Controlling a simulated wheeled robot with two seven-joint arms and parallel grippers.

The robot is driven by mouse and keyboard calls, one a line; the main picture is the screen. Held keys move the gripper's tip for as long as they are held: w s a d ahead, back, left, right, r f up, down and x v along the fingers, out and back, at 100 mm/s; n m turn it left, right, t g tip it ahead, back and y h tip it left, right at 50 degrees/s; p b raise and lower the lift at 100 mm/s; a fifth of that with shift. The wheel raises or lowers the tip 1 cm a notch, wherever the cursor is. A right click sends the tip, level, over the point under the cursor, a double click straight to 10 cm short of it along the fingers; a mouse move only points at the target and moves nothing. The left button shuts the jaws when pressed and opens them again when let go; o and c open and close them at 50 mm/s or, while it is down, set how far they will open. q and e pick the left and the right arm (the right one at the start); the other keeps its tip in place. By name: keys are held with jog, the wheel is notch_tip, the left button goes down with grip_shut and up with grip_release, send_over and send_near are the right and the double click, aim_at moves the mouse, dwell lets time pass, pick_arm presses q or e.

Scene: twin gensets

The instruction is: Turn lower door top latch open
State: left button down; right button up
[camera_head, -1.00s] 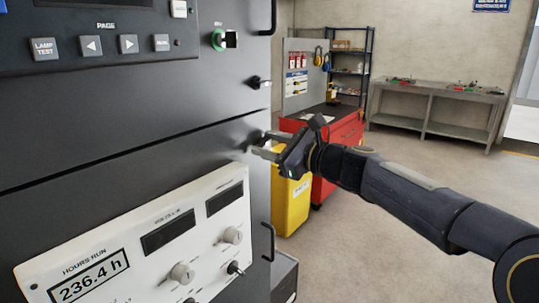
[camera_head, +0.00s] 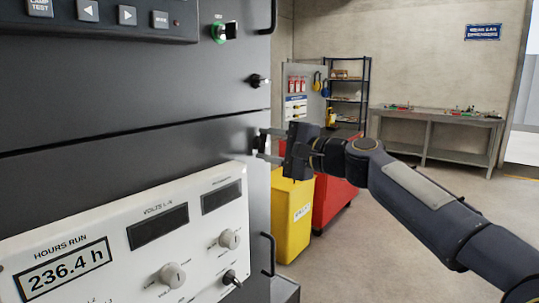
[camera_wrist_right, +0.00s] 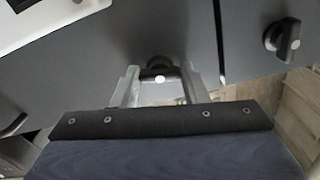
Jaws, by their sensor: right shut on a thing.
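The lower door (camera_head: 130,165) is the dark panel below the seam; it carries the white instrument panel. Its top latch (camera_wrist_right: 157,63) is a dark round knob with a bright centre, between my finger ends in the right wrist view. My right gripper (camera_head: 262,144) is at the door's right edge just below the seam. In the right wrist view (camera_wrist_right: 158,76) its two grey fingers stand either side of the latch, shut on it. The fingers mostly hide the latch in the head view, and its turn angle is unclear. My left gripper is not in view.
Another black latch (camera_head: 258,80) sits above the seam; it also shows in the wrist view (camera_wrist_right: 283,38). A black handle (camera_head: 268,253) sticks out lower down. A yellow bin (camera_head: 292,215) and red cabinet (camera_head: 335,192) stand behind my gripper. Open floor lies right.

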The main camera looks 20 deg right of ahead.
jog(key=shift+f+n+b, duration=0.1)
jog(key=shift+n+b, duration=0.5)
jog(key=shift+n, duration=0.5)
jog(key=o, duration=1)
jog(key=b+v, duration=0.1)
jog(key=v, duration=0.6)
jog(key=shift+s+d+b, duration=0.25)
jog(key=shift+s+b, duration=0.05)
jog(key=shift+s, duration=0.05)
